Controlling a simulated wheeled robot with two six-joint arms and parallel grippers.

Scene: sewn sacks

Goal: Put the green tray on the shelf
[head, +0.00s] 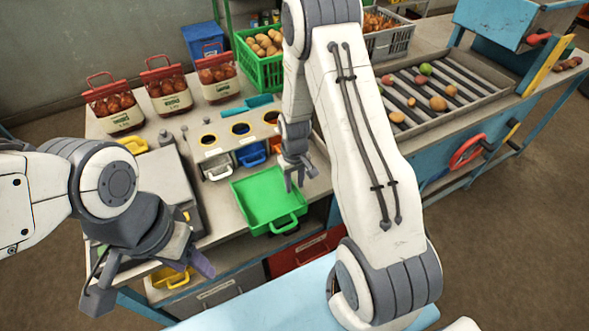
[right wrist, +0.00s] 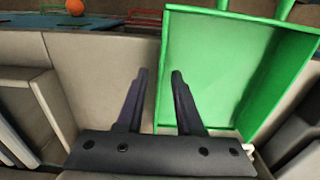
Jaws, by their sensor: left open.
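The green tray (head: 268,196), shallow with a handle at its near end, lies on the workbench near its front edge. It fills the upper right of the right wrist view (right wrist: 215,75). My right gripper (head: 294,182) is over the tray's right part in the head view. Its two fingers (right wrist: 160,76) are apart, with the tray's side edge showing between them. Whether they touch the tray I cannot tell. My left gripper (head: 150,280) is open and empty at the lower left, in front of the bench. Which surface is the shelf is unclear; a green-framed rack (head: 226,14) stands behind.
Several red-handled sacks (head: 168,88) stand at the back left. A board with round holes (head: 240,130) sits behind the tray, above small bins (head: 251,153). A green crate (head: 262,70) and a roller tray of produce (head: 430,92) lie further back. A grey box (head: 165,185) is left.

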